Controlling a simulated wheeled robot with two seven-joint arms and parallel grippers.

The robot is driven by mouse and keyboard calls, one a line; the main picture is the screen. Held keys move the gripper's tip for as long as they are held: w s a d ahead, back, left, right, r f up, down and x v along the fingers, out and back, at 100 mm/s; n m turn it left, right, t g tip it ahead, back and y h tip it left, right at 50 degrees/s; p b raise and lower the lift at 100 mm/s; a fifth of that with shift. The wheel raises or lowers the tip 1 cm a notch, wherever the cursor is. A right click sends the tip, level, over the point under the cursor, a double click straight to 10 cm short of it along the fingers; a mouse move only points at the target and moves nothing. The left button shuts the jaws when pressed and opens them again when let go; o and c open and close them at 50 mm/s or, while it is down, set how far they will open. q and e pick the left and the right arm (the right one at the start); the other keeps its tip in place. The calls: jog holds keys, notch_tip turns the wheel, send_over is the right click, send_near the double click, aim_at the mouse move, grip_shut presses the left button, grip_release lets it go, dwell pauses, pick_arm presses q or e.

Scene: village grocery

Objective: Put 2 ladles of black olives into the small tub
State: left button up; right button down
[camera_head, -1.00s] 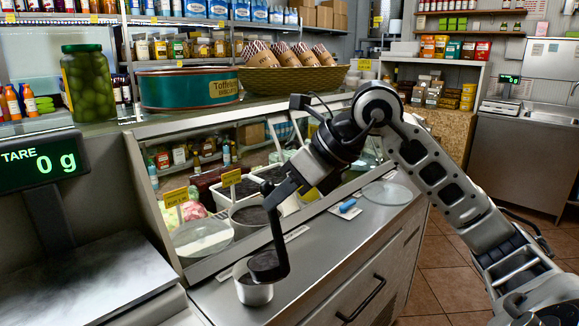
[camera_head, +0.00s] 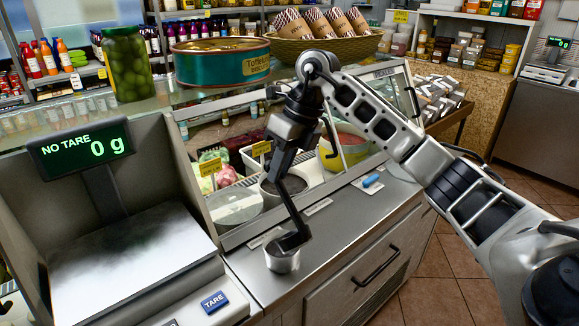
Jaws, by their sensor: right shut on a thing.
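My right gripper (camera_head: 286,160) is shut on the upper handle of a black ladle (camera_head: 290,212) that hangs down, slightly tilted. The ladle's dark bowl is at the mouth of the small silver-grey tub (camera_head: 282,262) on the steel counter. The bowl covers much of the tub's opening, so I cannot tell what either holds. A round container with dark contents (camera_head: 290,184), which look like black olives, stands in the display case behind, partly hidden by my gripper and the ladle. My left gripper is not in view.
The scale (camera_head: 130,265) at left reads "NO TARE 0 g", its plate bare. A blue-handled item (camera_head: 372,182) lies on the counter (camera_head: 330,245). Glass edges the display case. The green jar (camera_head: 126,65) and teal tin (camera_head: 220,62) stand above it.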

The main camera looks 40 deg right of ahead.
jog(key=shift+w+a+f+m+g, duration=0.1)
jog(key=shift+w+f+g, duration=0.1)
jog(key=shift+w+g, duration=0.45)
jog(key=shift+w+a+f+m+g, duration=0.15)
jog(key=shift+w+g, duration=0.25)
jog(key=shift+w, duration=0.45)
jog(key=shift+w+d+f+m+g, duration=0.1)
jog(key=shift+w+f+g, duration=0.15)
jog(key=shift+w+g, duration=0.4)
jog(key=shift+w, duration=0.1)
